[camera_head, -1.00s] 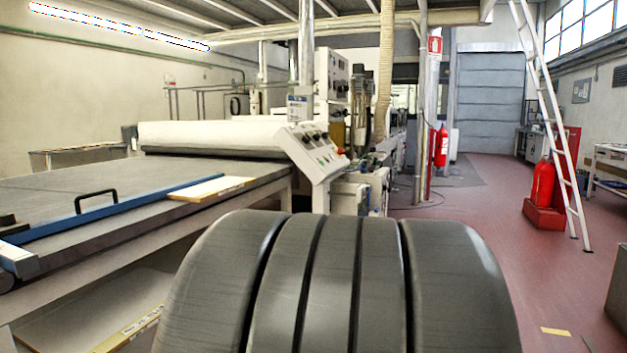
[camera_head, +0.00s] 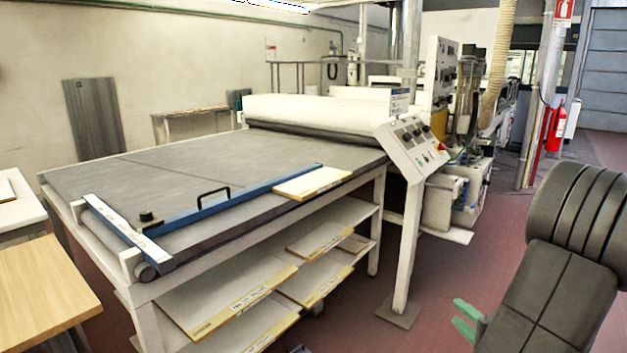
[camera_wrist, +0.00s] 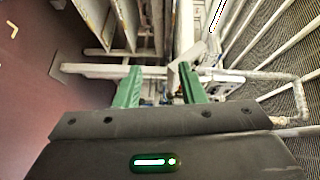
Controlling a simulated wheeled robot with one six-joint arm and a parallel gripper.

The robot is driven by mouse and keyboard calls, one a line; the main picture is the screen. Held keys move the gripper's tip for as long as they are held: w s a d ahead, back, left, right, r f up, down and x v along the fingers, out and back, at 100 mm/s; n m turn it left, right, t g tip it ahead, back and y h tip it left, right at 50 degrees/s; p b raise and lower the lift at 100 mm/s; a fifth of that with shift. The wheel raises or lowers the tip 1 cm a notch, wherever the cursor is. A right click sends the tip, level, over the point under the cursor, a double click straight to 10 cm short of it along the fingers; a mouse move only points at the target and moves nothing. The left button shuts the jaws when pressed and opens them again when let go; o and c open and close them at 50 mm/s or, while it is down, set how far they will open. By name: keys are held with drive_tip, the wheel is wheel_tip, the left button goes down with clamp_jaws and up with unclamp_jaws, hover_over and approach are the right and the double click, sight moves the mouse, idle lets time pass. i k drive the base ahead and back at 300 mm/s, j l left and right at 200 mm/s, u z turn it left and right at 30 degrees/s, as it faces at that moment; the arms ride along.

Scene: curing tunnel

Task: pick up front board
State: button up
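Several pale boards with yellow edges are in the head view, and I cannot tell for sure which one is the front board. One board (camera_head: 313,182) lies flat on the grey table top at its near right edge, beside a blue bar. Others lie on the shelves below, including a large one (camera_head: 228,293) sticking out toward me and a smaller one (camera_head: 320,239) behind it. My gripper (camera_head: 466,319) is at the lower right, apart from all of them. In the wrist view my gripper (camera_wrist: 160,84) has its two green fingers spread with nothing held between them.
The table (camera_head: 180,165) has a blue bar (camera_head: 240,196) with a black handle along its near edge. A control panel (camera_head: 412,145) and a leg with a foot plate stand at its right. A wooden-topped table (camera_head: 40,290) is at the left. Red floor is open at the right.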

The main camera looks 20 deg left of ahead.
sight(300, 188)
drive_tip(key=i+j+u, duration=0.15)
drive_tip(key=i+j, duration=1.4)
drive_tip(key=i, duration=0.15)
